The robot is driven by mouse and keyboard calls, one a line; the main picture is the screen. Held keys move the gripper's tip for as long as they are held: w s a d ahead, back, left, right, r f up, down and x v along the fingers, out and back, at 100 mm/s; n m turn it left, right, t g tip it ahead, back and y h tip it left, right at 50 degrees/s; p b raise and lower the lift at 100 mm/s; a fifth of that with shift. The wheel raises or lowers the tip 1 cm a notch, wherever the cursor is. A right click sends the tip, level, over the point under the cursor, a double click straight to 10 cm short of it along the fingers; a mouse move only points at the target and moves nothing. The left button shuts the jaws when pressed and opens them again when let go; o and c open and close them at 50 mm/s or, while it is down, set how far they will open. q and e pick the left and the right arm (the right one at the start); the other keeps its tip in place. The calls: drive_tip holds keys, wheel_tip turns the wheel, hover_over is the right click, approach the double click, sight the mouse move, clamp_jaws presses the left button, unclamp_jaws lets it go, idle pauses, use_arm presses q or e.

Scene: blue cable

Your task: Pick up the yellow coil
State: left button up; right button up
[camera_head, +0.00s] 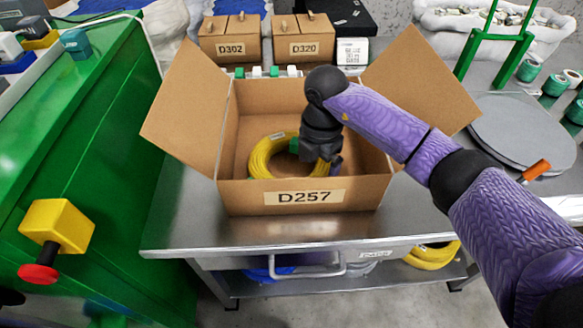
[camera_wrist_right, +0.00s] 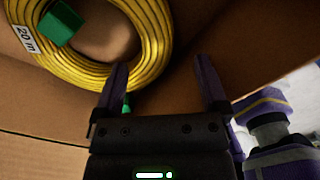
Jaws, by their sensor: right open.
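The yellow coil (camera_head: 262,160) lies flat in the open cardboard box labelled D257 (camera_head: 250,200). It has a green clip and a white tag. My right gripper (camera_head: 328,168) reaches down into the box at the coil's right side and hides part of it. In the right wrist view, the coil (camera_wrist_right: 152,45) fills the upper left, with its tag reading 20 m. My right gripper (camera_wrist_right: 165,85) is open there, with its left finger by the coil's edge and its right finger over bare cardboard. My left gripper is not in view.
The box's side flaps (camera_head: 185,95) stand spread outward on the metal table (camera_head: 180,215). Smaller boxes D302 (camera_head: 231,47) and D320 (camera_head: 303,47) stand behind. A round grey plate (camera_head: 520,140) lies at right. A green cabinet (camera_head: 90,130) is at left.

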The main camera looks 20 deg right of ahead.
sight(316, 175)
drive_tip(key=f+b, duration=0.2)
drive_tip(key=f, duration=0.3)
drive_tip(key=shift+w+d+f+b, duration=0.1)
drive_tip(key=shift+w+b, duration=0.2)
drive_tip(key=shift+b, duration=0.1)
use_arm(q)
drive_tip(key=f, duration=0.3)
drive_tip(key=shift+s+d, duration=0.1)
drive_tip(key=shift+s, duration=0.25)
use_arm(e)
drive_tip(key=shift+r, duration=0.2)
drive_tip(key=shift+c, duration=0.9)
clamp_jaws()
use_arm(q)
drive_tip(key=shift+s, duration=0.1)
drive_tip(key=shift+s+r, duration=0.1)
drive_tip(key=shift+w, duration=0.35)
